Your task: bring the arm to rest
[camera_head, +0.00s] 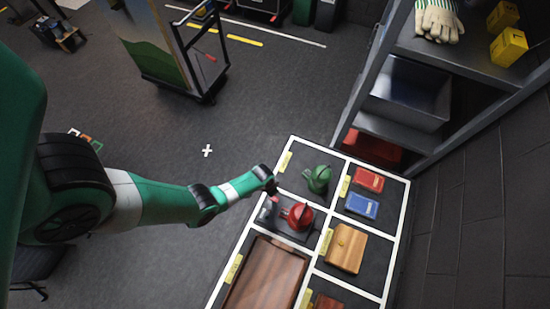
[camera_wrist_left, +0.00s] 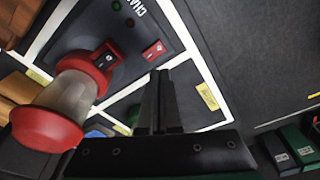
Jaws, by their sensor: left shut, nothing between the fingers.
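My left arm comes in from the left in the head view, and its gripper (camera_head: 272,187) is above the far left edge of the board, close to the grey charger base (camera_head: 290,232). In the left wrist view the fingers (camera_wrist_left: 158,100) are together and empty. A red lantern with a clear body (camera_wrist_left: 75,95) stands on the charger; its red top (camera_head: 299,215) shows in the head view. A small red switch (camera_wrist_left: 155,50) on the charger lies just beyond the fingertips, apart from them in the picture. The right gripper is not in view.
The white-lined board (camera_head: 291,140) also holds a green watering can (camera_head: 318,178), red (camera_head: 368,179) and blue (camera_head: 362,205) boxes, a wooden box (camera_head: 345,250) and a brown wooden tray (camera_head: 266,275). A metal shelf (camera_head: 440,45) stands at the right. Floor to the left is open.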

